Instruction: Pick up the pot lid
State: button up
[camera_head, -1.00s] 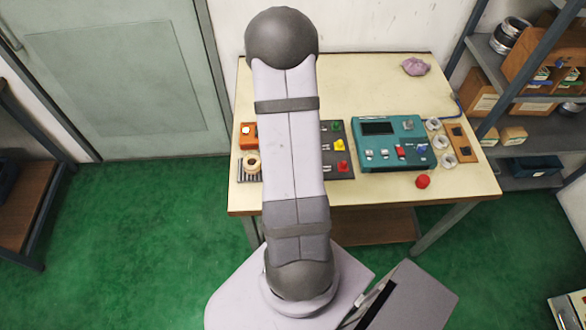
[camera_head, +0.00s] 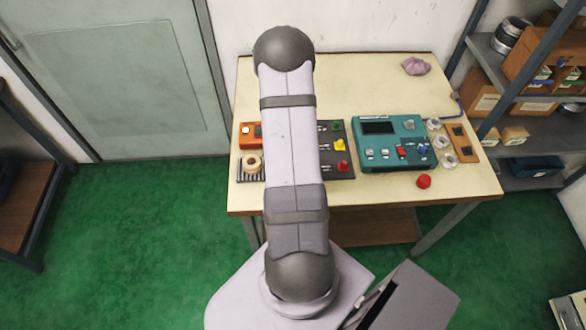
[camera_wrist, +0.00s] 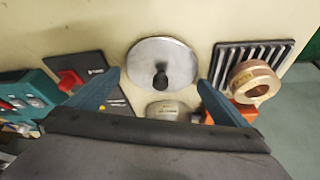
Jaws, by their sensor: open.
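The pot lid (camera_wrist: 160,57) is a round silver disc with a dark knob (camera_wrist: 160,80), lying on the table in the wrist view. My gripper (camera_wrist: 160,85) is open, with one blue finger on each side of the lid's near part. The knob lies between the fingers in the picture, and nothing is held. How high the fingertips are above the lid is hard to tell. In the head view my arm hides the lid and the gripper.
A bronze ring (camera_wrist: 254,82) sits on a ribbed dark tray (camera_wrist: 232,56) beside the lid, near an orange box (camera_head: 249,135). On the other side are a dark button panel (camera_wrist: 85,68) and a teal control box (camera_head: 393,150). A beige rounded object (camera_wrist: 168,110) lies close to the lid.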

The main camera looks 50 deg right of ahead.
jog(key=c, duration=0.9)
jog(key=shift+r, duration=0.1)
jog(key=shift+c, duration=0.2)
